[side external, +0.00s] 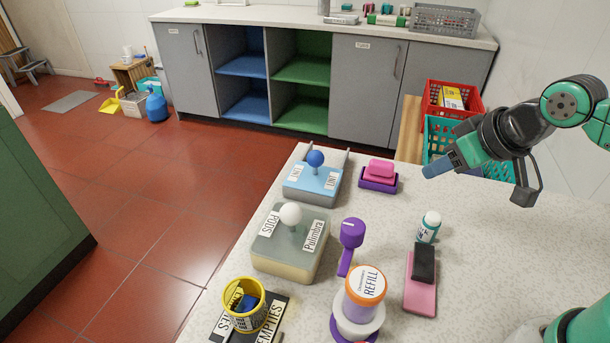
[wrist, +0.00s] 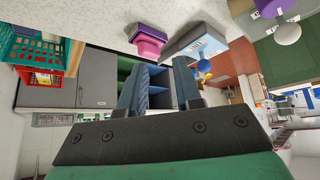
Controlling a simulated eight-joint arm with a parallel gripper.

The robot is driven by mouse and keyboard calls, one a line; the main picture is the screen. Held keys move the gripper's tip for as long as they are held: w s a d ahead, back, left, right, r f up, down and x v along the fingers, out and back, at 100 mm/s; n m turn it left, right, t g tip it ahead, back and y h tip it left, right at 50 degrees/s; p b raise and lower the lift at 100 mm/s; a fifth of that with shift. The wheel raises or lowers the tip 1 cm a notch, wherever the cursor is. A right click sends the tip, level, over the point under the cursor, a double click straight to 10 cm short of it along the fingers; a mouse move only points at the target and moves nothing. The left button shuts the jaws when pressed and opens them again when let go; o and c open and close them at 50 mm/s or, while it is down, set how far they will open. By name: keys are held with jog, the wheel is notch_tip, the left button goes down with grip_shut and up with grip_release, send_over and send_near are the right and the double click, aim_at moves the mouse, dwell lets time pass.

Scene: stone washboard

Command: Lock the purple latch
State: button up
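A purple lever-like piece (side external: 352,234), the likeliest latch, has a thick rounded head and a thin lower part; it stands on the speckled worktop right of the box with the white knob. Whether it is locked I cannot tell. In the wrist view a purple part (wrist: 270,8) shows at the top right edge, cut off. My gripper (side external: 430,171) is above the worktop's right side, up and to the right of the purple piece in the picture and well apart from it. In the wrist view the two blue fingers of my gripper (wrist: 161,72) are apart with nothing between them.
A blue box with a blue knob (side external: 315,181), a white-knobbed box (side external: 291,240), a pink block on a purple base (side external: 378,176), a small bottle (side external: 429,226), a pink-and-black block (side external: 421,283), a refill tub (side external: 364,292) and a yellow cup (side external: 244,303) crowd the worktop.

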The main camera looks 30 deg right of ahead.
jog(key=o, duration=0.6)
jog(key=a+n+g, duration=0.1)
jog(key=n, duration=0.1)
jog(key=w+a+n+g, duration=0.1)
jog(key=a+n, duration=0.1)
jog(key=n, duration=0.1)
jog(key=a+n, duration=0.2)
jog(key=shift+w+r+g+y, duration=0.15)
jog(key=shift+w+g+y, duration=0.05)
jog(key=shift+g+y, duration=0.2)
jog(key=n+g, duration=0.4)
jog(key=n, duration=0.6)
send_over(353, 226)
jog(key=shift+d+f+h, duration=0.3)
jog(key=shift+d+f, duration=0.1)
jog(key=shift+f, duration=0.4)
jog(key=shift+a+f+n, duration=0.1)
jog(key=shift+a+n, duration=0.25)
jog(key=shift+n, duration=0.35)
jog(key=shift+a+f+n, duration=0.15)
jog(key=shift+f+n, duration=0.05)
jog(key=shift+n, duration=0.1)
jog(key=shift+f, duration=2.65)
grip_shut()
